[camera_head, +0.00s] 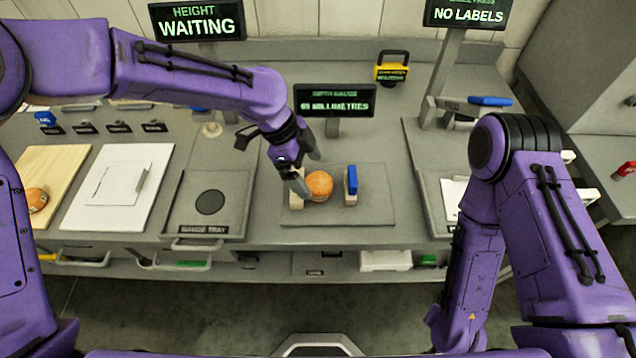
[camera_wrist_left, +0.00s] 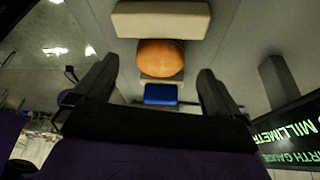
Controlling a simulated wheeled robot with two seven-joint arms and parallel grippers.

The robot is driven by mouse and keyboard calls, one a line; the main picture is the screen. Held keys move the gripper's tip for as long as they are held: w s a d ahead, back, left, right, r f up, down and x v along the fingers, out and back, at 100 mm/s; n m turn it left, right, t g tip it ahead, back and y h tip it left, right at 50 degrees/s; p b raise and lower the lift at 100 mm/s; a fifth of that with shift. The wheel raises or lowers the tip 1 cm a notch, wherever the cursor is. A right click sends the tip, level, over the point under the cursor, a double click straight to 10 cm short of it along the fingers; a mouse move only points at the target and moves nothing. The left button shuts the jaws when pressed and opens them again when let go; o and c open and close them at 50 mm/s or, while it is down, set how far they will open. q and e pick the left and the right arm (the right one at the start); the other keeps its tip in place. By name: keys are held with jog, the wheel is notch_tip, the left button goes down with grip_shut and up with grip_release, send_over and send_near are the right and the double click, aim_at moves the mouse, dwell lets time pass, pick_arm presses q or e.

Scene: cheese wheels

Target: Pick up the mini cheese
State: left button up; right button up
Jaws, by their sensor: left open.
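The mini cheese (camera_head: 319,186), a small orange wheel, sits on the girth gauge plate (camera_head: 375,209) between a beige block (camera_head: 296,201) and a blue-faced block (camera_head: 351,181). My left gripper (camera_head: 305,170) is open and empty, above and just left of the cheese in the head view. In the left wrist view the cheese (camera_wrist_left: 160,58) lies ahead, between the lines of the two spread fingers (camera_wrist_left: 157,88). The beige block (camera_wrist_left: 160,20) and blue block (camera_wrist_left: 160,94) flank it there. I cannot tell whether any finger touches it. My right gripper is out of view.
Another orange cheese (camera_head: 36,199) lies on a wooden board (camera_head: 62,164) at the left. A white board (camera_head: 122,190) and the gauge tray (camera_head: 207,204) lie between. The girth gauge display (camera_head: 335,99), reading millimetres, stands behind the plate. A yellow device (camera_head: 391,70) is farther back.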

aim_at(316, 181)
pick_arm(q)
jog(key=p+x, duration=0.1)
jog(key=x, duration=0.3)
jog(key=shift+d, duration=0.2)
jog(key=shift+f, duration=0.35)
jog(key=c, duration=1.2)
jog(key=shift+r, duration=0.1)
